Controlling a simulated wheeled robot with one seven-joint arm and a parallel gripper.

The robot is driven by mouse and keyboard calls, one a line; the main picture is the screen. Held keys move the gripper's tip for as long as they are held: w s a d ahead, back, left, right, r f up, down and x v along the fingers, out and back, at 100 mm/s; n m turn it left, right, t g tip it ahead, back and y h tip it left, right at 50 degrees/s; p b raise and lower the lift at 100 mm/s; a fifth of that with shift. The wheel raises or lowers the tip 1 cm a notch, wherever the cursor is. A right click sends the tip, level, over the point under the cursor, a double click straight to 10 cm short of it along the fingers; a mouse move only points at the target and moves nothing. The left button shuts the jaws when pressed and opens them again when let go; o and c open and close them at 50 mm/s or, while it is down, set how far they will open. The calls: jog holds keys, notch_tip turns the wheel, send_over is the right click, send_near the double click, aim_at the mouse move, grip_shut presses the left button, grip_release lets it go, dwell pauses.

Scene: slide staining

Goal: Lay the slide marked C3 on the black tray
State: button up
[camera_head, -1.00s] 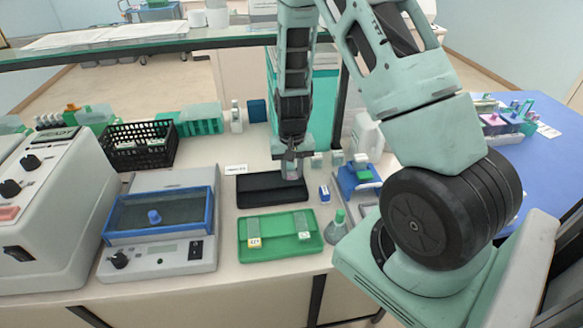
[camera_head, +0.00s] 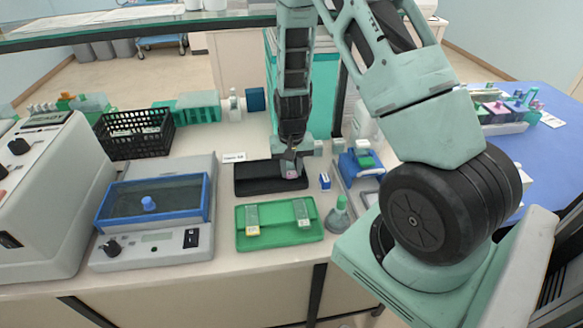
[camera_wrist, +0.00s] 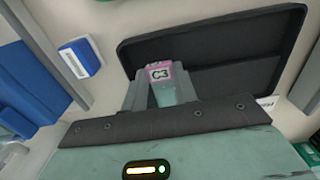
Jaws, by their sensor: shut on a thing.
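The slide marked C3 (camera_wrist: 162,74) has a pink label that reads C3 in the wrist view. My gripper (camera_wrist: 161,95) is shut on it, with the label end out beyond the fingertips. In the head view the slide's pink end (camera_head: 291,172) shows below my gripper (camera_head: 290,160). The black tray (camera_head: 255,180) lies under and around it, and my gripper is over the tray's right part. In the wrist view the tray (camera_wrist: 215,45) is behind the slide and looks empty. I cannot tell whether the slide touches the tray.
A green tray (camera_head: 280,236) with two slides lies in front of the black tray. A small blue and white box (camera_head: 325,181) and a green-topped flask (camera_head: 339,215) stand to the right. A blue-rimmed bath device (camera_head: 150,240) stands to the left, with a black basket (camera_head: 135,135) behind it.

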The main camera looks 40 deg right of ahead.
jog(key=shift+f, duration=0.25)
dwell(0.3)
jog(key=o, duration=1.1)
jog(key=shift+c, duration=0.2)
notch_tip(320, 180, up, 17)
jog(key=b, duration=0.2)
jog(key=shift+r, duration=0.2)
jog(key=s+a+r+n, duration=0.1)
jog(key=s+a+n, duration=0.25)
jog(key=a, duration=0.45)
jog(key=s+a+r+n+y, duration=0.1)
jog(key=s+a+n, duration=0.25)
jog(key=a, duration=0.55)
jog(key=s+a+r+n, duration=0.1)
jog(key=s+a+n, duration=0.2)
jog(key=s+a, duration=0.35)
jog(key=s+a+n, duration=0.4)
jog(key=s+a, duration=0.2)
jog(key=s, duration=0.1)
jog(key=shift+s+n, duration=0.3)
jog(key=shift+s, duration=0.05)
